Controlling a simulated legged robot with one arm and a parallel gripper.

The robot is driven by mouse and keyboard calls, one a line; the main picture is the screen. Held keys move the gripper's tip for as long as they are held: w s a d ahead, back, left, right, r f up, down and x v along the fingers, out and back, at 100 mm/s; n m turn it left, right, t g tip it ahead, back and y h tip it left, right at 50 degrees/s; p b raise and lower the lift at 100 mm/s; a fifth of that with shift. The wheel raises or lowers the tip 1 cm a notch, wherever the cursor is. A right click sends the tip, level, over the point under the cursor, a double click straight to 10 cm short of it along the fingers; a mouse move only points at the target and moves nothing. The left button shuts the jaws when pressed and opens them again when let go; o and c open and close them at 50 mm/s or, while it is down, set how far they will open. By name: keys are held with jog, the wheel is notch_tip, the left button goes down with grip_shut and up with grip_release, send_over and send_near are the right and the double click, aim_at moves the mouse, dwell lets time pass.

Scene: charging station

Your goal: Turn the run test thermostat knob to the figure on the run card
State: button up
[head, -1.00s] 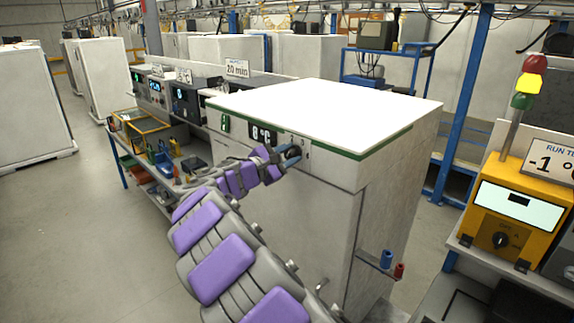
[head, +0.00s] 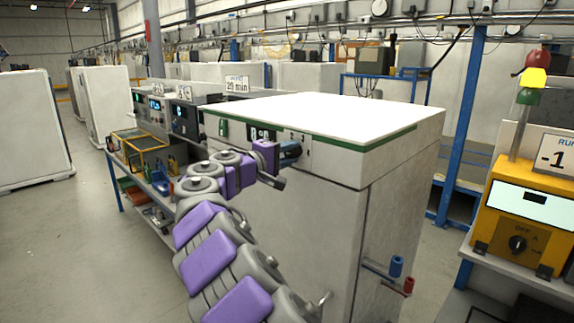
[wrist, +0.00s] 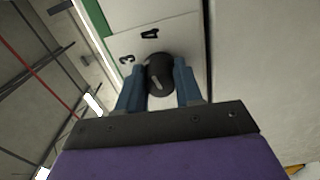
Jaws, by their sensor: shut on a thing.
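The thermostat knob (wrist: 160,74) is round and black with a pale pointer line, on the white front panel of a tall cabinet (head: 330,190). The figures 3 and 4 are printed above and left of it in the wrist view. My gripper (wrist: 160,85) has its two blue fingers on either side of the knob, shut on it. In the head view my gripper (head: 290,151) is at the cabinet's upper front, and the knob is hidden there.
A yellow box (head: 495,235) with its own black dial and a signal lamp stands at the right. Blue and red pipe stubs (head: 397,266) stick out from the cabinet's side. A workbench with instruments (head: 160,120) stands at the left; open floor lies before it.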

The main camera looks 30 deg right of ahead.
jog(key=shift+f+m+b, duration=0.25)
jog(key=shift+m+b, duration=0.65)
jog(key=shift+m, duration=0.2)
jog(key=o, duration=0.8)
jog(key=shift+o, duration=1.1)
jog(key=shift+d+r, duration=0.1)
jog(key=p+v, duration=0.2)
jog(key=v, duration=1.5)
jog(key=shift+a, duration=0.25)
jog(key=shift+d, duration=0.1)
